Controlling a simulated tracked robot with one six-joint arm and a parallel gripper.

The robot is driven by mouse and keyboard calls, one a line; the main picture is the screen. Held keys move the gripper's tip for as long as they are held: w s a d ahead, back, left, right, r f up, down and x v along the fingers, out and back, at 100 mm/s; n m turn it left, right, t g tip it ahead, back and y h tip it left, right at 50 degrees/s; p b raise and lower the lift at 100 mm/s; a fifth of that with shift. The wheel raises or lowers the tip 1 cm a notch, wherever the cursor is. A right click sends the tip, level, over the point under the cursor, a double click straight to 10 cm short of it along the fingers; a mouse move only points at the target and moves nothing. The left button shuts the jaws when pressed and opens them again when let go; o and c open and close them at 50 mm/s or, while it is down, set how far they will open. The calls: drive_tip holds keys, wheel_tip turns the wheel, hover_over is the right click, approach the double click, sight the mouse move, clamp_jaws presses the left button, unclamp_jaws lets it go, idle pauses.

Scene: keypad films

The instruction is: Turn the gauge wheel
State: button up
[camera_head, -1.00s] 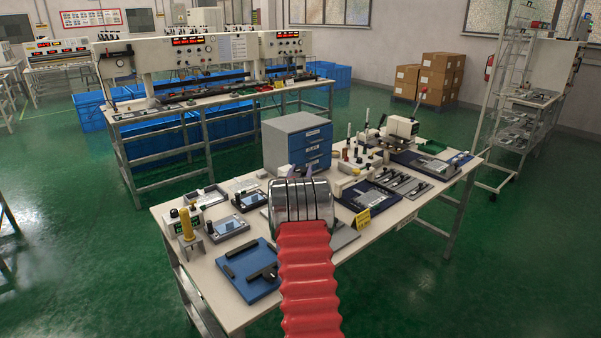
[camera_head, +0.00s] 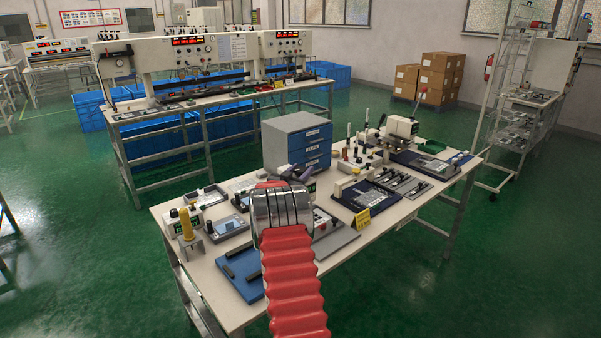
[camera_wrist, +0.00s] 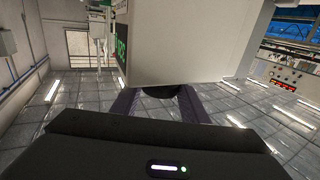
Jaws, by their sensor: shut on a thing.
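A pale box with a green display fills the upper middle of the wrist view; I take it for the gauge (camera_wrist: 190,45). Its dark round wheel (camera_wrist: 158,91) shows at the box's near lower edge. My gripper (camera_wrist: 160,106) has one finger on each side of the wheel and is shut on it. In the head view my gripper (camera_head: 294,173) is over the middle of the bench, in front of the drawer cabinet. The gauge's green display (camera_head: 311,187) shows just right of it. My arm hides most of the gauge and the wheel there.
A grey cabinet with blue drawers (camera_head: 295,142) stands close behind my gripper. A blue tray (camera_head: 236,268) lies at the front left, partly behind my arm. A yellow-handled tool (camera_head: 186,224) stands at the left. A yellow sign (camera_head: 362,220) and fixtures stand at the right.

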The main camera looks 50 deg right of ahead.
drive_tip(key=shift+w+a+r, duration=0.1)
drive_tip(key=shift+w, duration=0.05)
drive_tip(key=o, duration=1.1)
drive_tip(key=shift+c, duration=0.2)
drive_tip(key=v, duration=1.4)
